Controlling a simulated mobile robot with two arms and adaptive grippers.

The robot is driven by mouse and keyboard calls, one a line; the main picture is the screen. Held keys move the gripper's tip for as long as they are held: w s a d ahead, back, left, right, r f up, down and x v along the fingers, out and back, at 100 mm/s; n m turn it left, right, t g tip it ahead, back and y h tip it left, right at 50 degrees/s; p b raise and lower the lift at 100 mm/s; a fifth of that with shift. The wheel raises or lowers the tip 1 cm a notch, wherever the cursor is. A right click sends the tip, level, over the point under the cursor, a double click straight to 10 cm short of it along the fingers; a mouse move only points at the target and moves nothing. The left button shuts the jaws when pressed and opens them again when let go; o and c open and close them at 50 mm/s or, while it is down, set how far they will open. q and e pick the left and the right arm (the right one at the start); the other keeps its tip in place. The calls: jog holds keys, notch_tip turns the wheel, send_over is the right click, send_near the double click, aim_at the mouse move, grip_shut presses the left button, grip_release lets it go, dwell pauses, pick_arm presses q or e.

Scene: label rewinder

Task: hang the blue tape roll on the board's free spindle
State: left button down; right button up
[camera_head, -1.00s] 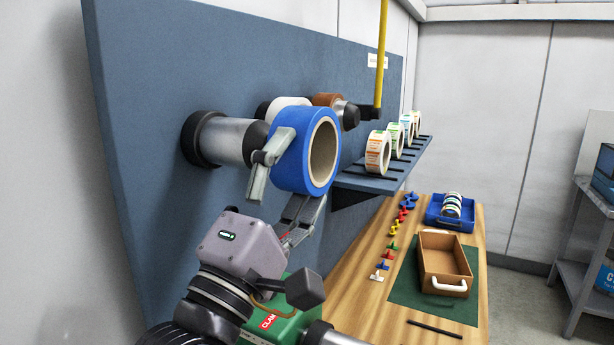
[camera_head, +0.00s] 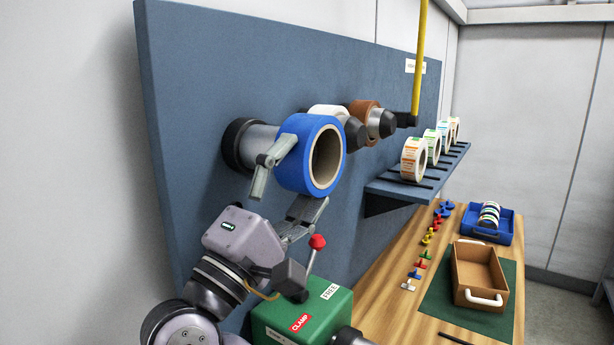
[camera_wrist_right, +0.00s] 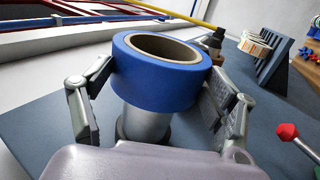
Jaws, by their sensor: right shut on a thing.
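The blue tape roll (camera_head: 309,154) is in my right gripper (camera_head: 300,170), which is shut on its outer rim with one finger on each side. The roll is also large in the right wrist view (camera_wrist_right: 160,82). The free spindle (camera_head: 254,146), a grey cylinder with a dark collar at the board (camera_head: 185,100), is directly behind the roll. In the wrist view its grey shaft (camera_wrist_right: 146,123) runs up to the roll's underside. Its tip is hidden, so I cannot tell whether it is inside the roll's hole. My left gripper is out of view.
White (camera_head: 325,111) and brown (camera_head: 362,112) rolls hang on neighbouring spindles, near a yellow pole (camera_head: 420,55). A shelf (camera_head: 405,191) holds label rolls. Below are a green clamp box (camera_head: 300,318) with a red-knobbed lever (camera_head: 315,250), a brown tray (camera_head: 480,272) and a blue bin (camera_head: 503,230).

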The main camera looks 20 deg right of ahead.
aim_at(255, 162)
jog(key=shift+w+a+r, duration=0.2)
jog(key=shift+w+a, duration=0.15)
jog(key=shift+a, duration=0.05)
jog(key=c, duration=0.4)
jog(key=shift+w+a+b, duration=0.25)
jog(key=shift+w+b, duration=0.05)
jog(key=shift+c, duration=0.3)
jog(key=shift+w+a+f+t, duration=0.2)
jog(key=shift+w+a+t, duration=0.2)
jog(key=shift+w+a, duration=0.5)
jog(key=shift+w+a+r+b, duration=0.1)
jog(key=shift+w+a+b, duration=0.3)
jog(key=shift+w, duration=0.3)
jog(key=shift+w+a+r+b, duration=0.1)
jog(key=shift+w+a+b, duration=0.1)
jog(key=shift+w+a, duration=0.4)
jog(key=shift+d, duration=0.15)
jog(key=shift+r, duration=0.1)
